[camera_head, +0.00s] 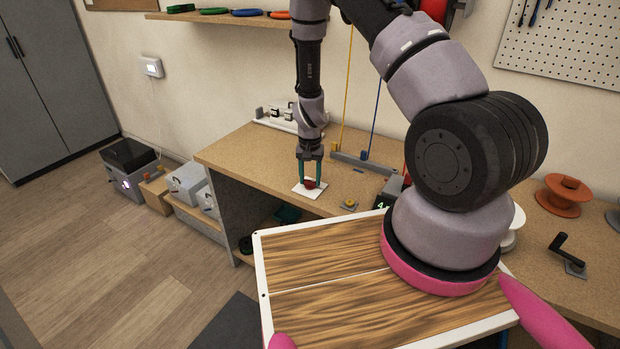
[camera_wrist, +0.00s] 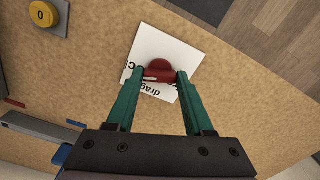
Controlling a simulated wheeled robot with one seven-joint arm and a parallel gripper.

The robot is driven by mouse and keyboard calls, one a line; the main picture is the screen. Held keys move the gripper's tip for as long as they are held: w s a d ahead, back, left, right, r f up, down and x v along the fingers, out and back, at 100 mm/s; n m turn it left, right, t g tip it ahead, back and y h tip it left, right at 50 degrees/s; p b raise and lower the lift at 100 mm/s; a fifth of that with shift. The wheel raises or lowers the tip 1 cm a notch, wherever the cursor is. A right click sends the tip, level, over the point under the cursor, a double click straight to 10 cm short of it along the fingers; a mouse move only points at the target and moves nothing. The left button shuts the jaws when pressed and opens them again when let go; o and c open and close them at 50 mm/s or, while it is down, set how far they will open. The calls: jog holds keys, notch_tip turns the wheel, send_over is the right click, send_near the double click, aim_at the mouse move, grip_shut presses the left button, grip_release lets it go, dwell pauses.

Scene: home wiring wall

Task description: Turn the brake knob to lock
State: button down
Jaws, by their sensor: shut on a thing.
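The red knob (camera_wrist: 160,72) sits on a white card (camera_wrist: 150,46) with partly hidden black lettering, of which "drag" can be read. The card lies on the wooden workbench. My gripper (camera_wrist: 160,76) points down at it, with its two green fingers shut on the sides of the knob. In the head view the red knob (camera_head: 310,184) shows between the fingertips, over the white card (camera_head: 311,193). A pale mark shows on the knob's near side. The word "lock" cannot be read on the card.
A yellow round button (camera_wrist: 43,14) on a grey plate is beside the card. A grey rail (camera_head: 360,163) with yellow and blue cords stands behind. An orange spool (camera_head: 563,196) and a black crank (camera_head: 566,250) are at the right.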

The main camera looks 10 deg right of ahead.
jog(key=shift+c, duration=1.4)
grip_release()
notch_tip(320, 180, up, 11)
